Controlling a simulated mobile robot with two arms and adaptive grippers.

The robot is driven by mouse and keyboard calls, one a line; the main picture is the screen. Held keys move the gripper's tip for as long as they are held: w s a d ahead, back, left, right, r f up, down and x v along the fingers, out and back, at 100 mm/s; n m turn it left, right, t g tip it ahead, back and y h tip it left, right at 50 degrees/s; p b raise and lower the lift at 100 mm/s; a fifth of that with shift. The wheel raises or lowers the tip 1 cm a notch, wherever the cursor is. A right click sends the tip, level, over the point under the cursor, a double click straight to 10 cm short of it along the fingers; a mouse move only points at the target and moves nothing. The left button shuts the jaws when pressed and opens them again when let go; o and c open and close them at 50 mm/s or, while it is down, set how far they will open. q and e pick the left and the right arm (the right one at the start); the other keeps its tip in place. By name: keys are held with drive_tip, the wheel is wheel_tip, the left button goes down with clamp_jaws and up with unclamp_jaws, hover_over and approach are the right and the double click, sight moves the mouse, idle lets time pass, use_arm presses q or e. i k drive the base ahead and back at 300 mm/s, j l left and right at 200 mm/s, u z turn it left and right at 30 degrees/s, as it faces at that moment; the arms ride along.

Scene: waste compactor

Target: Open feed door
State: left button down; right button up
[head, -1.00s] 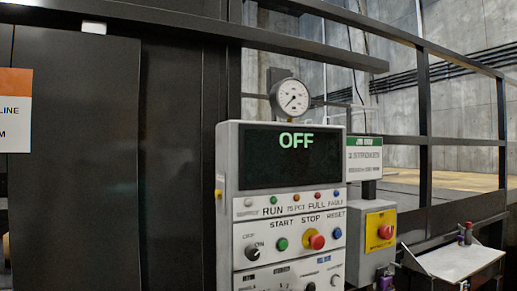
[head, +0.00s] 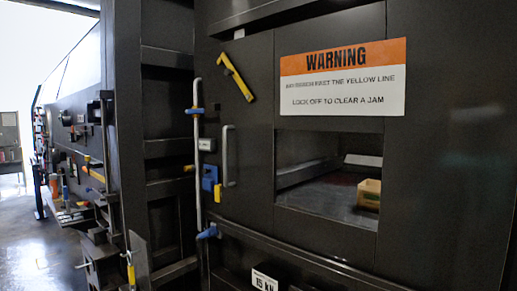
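The feed door appears to be the dark panel (head: 250,170) in the middle of the head view. It looks shut against its frame. A grey vertical handle (head: 229,156) is on it, with a blue latch-like part (head: 210,178) just left of it. A long grey upright rod (head: 197,150) with blue pieces runs along the panel's left edge. A tilted yellow lever (head: 236,77) sits higher up. Neither of my grippers can be seen, so their distance to the handle is not shown.
A warning sign (head: 343,78) hangs above a rectangular opening, through which a small wooden box (head: 369,194) shows. A dark ribbed frame (head: 168,150) stands left of the panel. Farther left are wall-mounted tools and clear grey floor (head: 40,250).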

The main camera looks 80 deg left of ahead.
sight(448, 193)
drive_tip(key=u, duration=2.2)
